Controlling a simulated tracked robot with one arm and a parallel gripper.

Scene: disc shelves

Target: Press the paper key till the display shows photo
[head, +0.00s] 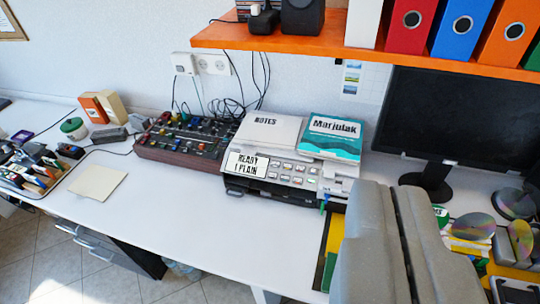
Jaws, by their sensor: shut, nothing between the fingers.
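A white printer (322,185) stands on the white desk against the wall. Its display (248,164) at the front left reads "READY" and "1 PLAIN". A panel of several small keys (292,172) lies to the right of the display. The key labels are too small to read, so I cannot tell which one is the paper key. My gripper (394,187) fills the lower right foreground, shut and empty. In the picture its tips are to the right of the key panel, and it hides part of the desk.
A notes pad (268,131) and a teal "Marjulak" book (330,142) lie on the printer. A mixer-like box (188,138) stands left of it, a dark monitor (462,115) right. An orange shelf (290,42) with binders hangs above. The desk's front (190,210) is clear.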

